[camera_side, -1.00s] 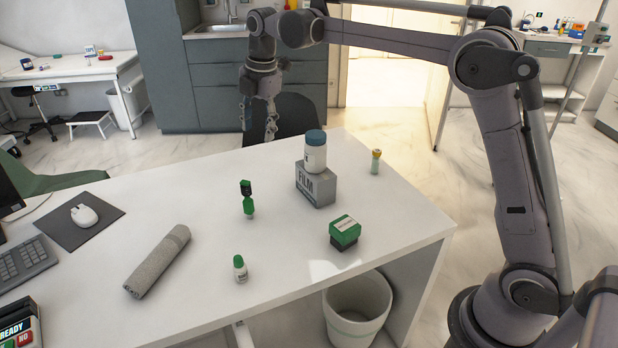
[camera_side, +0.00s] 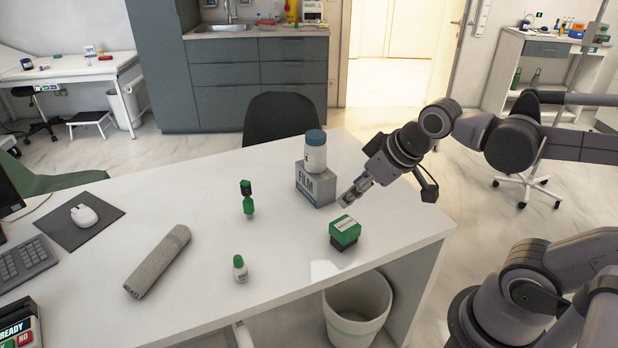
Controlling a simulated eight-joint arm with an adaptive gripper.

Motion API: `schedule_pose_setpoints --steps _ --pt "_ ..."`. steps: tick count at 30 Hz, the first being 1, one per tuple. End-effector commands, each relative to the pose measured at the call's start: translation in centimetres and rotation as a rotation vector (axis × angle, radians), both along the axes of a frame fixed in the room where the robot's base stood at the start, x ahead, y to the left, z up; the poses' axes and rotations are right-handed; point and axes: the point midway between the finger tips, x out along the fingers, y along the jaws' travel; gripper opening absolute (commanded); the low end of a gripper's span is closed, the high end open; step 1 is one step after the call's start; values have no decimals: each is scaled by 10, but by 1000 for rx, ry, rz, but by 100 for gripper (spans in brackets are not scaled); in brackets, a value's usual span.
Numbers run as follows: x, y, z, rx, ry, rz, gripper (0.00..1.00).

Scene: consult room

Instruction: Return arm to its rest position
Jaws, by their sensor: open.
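My gripper (camera_side: 354,194) is open and appears empty. It points down and left over the right part of the white desk (camera_side: 300,265), with the arm folded back to the right. In the picture, its fingers are just above the green-topped box (camera_side: 344,230) and to the right of the grey FILM box (camera_side: 316,185). I cannot tell how high the fingers are above the desk. A white jar with a blue lid (camera_side: 316,152) stands upright on the FILM box.
A green stamp-like item (camera_side: 247,198), green-capped bottle (camera_side: 240,268), grey roll (camera_side: 158,262) and mouse (camera_side: 84,215) are on the desk. A bin (camera_side: 357,308) stands below the desk's front edge. A dark chair (camera_side: 284,118) is behind.

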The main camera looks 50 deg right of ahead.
Motion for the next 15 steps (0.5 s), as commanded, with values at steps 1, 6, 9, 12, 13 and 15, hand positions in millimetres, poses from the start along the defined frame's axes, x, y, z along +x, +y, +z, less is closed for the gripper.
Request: schedule_pose_setpoints --steps 1,6,9,12,13,15 --pt "-8 0 -8 24 -12 -36 51" --pt "-18 -1 -19 73 -33 -109 51" --pt "-19 -1 -20 80 -36 -119 51" --pt "-19 -1 -20 79 -35 -118 51" --pt "-19 -1 -20 79 -35 -118 51" --pt "-19 -1 -20 79 -35 -117 51"
